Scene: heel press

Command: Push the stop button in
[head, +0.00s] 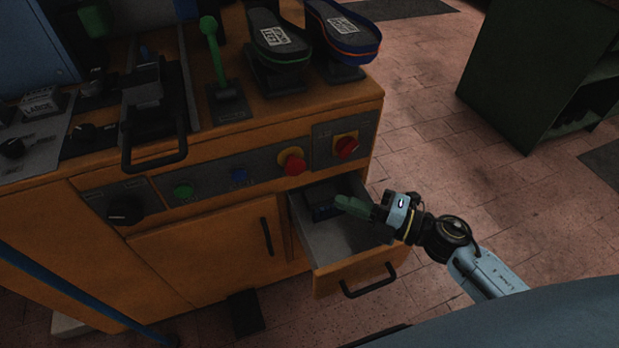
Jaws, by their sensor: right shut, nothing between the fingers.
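Two red controls sit on the front panel of the orange machine. One is a round red button on a yellow ring (292,162). The other is a red knob on a yellow plate (346,147), farther right. I cannot read the labels, so I cannot tell for certain which is the stop button; the round one has a mushroom shape. My right gripper (347,205) is shut and empty, with its greenish fingers pointing left. In the picture it is below both red controls, over the open drawer, apart from the panel. My left gripper is not in view.
The open drawer (352,275) juts out below the panel. A green button (183,192), a blue switch (239,177) and a black knob (125,212) share the panel. A black handle (155,162) projects above. Two shoe soles (343,30) rest on top.

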